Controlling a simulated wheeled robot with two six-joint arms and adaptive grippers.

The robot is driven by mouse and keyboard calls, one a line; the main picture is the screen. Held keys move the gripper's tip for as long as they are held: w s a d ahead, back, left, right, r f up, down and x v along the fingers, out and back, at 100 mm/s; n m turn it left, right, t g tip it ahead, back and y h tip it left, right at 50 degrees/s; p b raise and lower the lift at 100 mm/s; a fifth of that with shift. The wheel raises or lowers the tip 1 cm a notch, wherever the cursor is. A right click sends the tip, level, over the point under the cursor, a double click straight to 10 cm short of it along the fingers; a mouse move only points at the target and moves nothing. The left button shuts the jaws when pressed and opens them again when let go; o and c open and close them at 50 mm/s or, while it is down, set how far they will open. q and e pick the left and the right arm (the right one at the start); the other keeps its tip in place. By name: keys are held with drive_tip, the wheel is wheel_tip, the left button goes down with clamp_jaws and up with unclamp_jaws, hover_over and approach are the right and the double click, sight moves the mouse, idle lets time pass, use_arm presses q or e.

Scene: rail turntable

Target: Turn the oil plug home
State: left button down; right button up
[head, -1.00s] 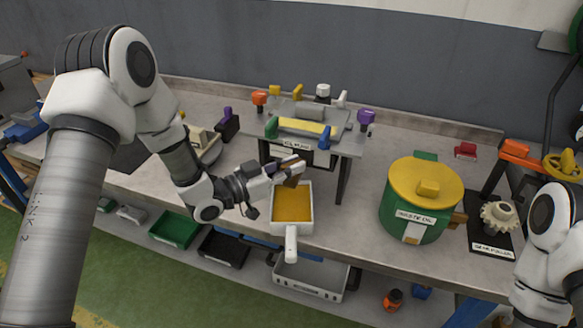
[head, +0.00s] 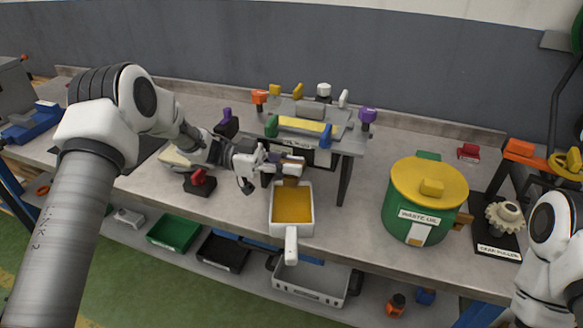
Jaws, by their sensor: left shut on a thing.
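My left gripper (head: 279,163) is shut on a small brown piece (head: 291,168), which looks like the oil plug. It is at the front edge of the raised stand (head: 343,148), just above the back of the oil pan. Whether the plug touches a hole or thread there is hidden by the fingers. The white-rimmed oil pan (head: 292,231) holds amber oil and sits on the bench below, its white handle toward me. My right arm shows at the right edge, but its gripper is out of view.
A green waste-oil drum (head: 408,222) with a yellow lid stands to the right, beside a gear puller (head: 506,217). Colored knobs crowd the stand top. Bench between pan and drum is clear.

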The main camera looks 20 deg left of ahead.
use_arm(q)
drive_tip(key=shift+m+g, duration=0.3)
drive_tip(key=shift+g, duration=0.1)
drive_tip(key=c, duration=1.2)
unclamp_jaws()
drive_tip(key=shift+o, duration=0.2)
drive_tip(key=a, duration=1.2)
drive_tip(key=shift+s, duration=0.15)
